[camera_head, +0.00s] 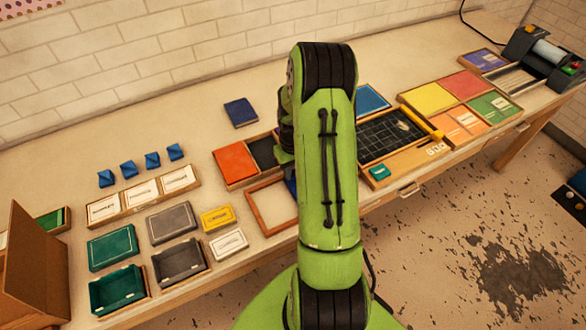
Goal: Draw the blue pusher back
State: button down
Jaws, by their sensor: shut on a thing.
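My green arm rises through the middle of the head view and hides most of what lies behind it. A dark part of my gripper (285,153) shows just left of the arm, low over the table. A small patch of blue (291,188), apparently the blue pusher, shows right below it, at the right end of an open wooden frame (251,206). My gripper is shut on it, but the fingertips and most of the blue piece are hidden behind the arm.
Red and dark panels (235,162) lie behind the wooden frame. A black gridded board (395,137) is to the right. Yellow and white boxes (228,243) stand at the left, near the table's front edge. The back strip of the table is mostly clear.

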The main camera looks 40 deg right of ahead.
jog(key=w+a, duration=0.1)
jog(key=a, duration=0.2)
jog(key=w+a+b, duration=0.1)
jog(key=a, duration=0.3)
jog(key=w+a+b, duration=0.1)
jog(key=a, duration=0.2)
jog(key=shift+w+a, duration=0.15)
jog(key=shift+a, duration=0.25)
jog(key=c, duration=0.9)
grip_release()
jog(key=shift+a, duration=0.1)
